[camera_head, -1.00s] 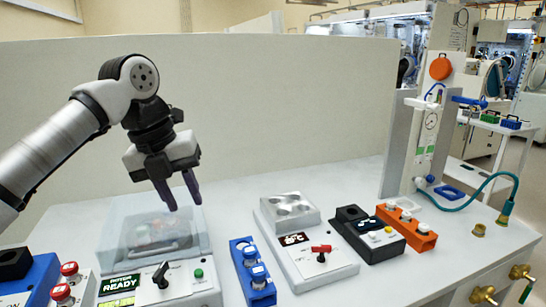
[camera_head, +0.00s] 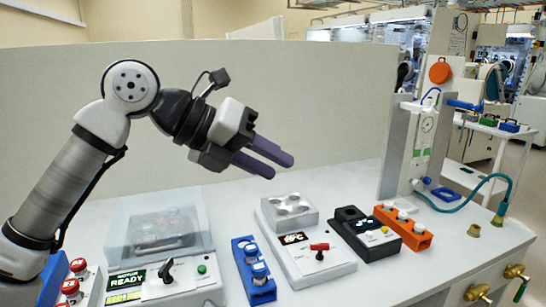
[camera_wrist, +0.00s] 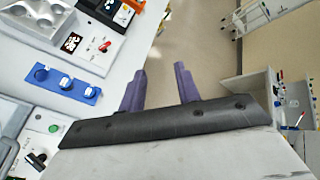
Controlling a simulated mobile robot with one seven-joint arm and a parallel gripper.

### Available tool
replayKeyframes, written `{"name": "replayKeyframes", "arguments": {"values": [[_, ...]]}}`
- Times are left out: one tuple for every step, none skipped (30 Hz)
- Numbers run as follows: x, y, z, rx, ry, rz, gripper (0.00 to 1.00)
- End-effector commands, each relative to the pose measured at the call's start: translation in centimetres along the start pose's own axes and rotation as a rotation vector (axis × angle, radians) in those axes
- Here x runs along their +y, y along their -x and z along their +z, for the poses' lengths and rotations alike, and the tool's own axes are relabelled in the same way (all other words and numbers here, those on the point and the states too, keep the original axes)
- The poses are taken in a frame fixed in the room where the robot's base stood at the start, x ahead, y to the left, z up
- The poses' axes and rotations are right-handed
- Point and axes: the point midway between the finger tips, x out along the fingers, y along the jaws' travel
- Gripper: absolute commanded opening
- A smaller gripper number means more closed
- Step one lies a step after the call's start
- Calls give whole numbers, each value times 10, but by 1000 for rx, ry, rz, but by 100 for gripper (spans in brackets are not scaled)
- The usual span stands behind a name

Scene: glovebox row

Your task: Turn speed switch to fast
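My gripper (camera_head: 281,167) is raised above the bench, open and empty, its two purple fingers parallel and pointing right and slightly down. Its fingers also show apart in the wrist view (camera_wrist: 160,85). The black device (camera_head: 372,240) with a small lit panel and a pale knob sits right of centre, below and to the right of the fingertips. A red lever switch (camera_head: 319,247) is on the white heater block. A black knob (camera_head: 167,270) is on the centrifuge marked READY. No speed label is legible, so I cannot tell which control is the speed switch.
A blue vial rack (camera_head: 254,270) stands between centrifuge and heater block (camera_head: 300,258). An orange rack (camera_head: 405,228) is right of the black device. A column with a gauge (camera_head: 425,125) and a teal hose (camera_head: 490,188) stand at the right. A grey partition (camera_head: 250,90) backs the bench.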

Motion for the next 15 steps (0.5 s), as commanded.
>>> {"name": "replayKeyframes", "arguments": {"values": [[-6,0,0,-8,-13,-23,33],[-8,1,0,-13,-19,-35,33],[-11,1,0,-18,-26,-47,33],[-13,1,0,-21,-30,-54,33],[-14,1,0,-24,-34,-60,33],[-16,2,0,-27,-38,-65,33],[-17,2,0,-28,-40,-68,33],[-17,2,0,-29,-41,-71,33],[-18,2,0,-30,-42,-72,33],[-18,2,0,-31,-43,-73,33],[-18,2,0,-31,-43,-73,33],[-18,2,0,-31,-43,-73,33],[-18,2,0,-31,-43,-73,33],[-18,2,0,-31,-42,-73,33],[-18,2,0,-30,-42,-72,33]]}}
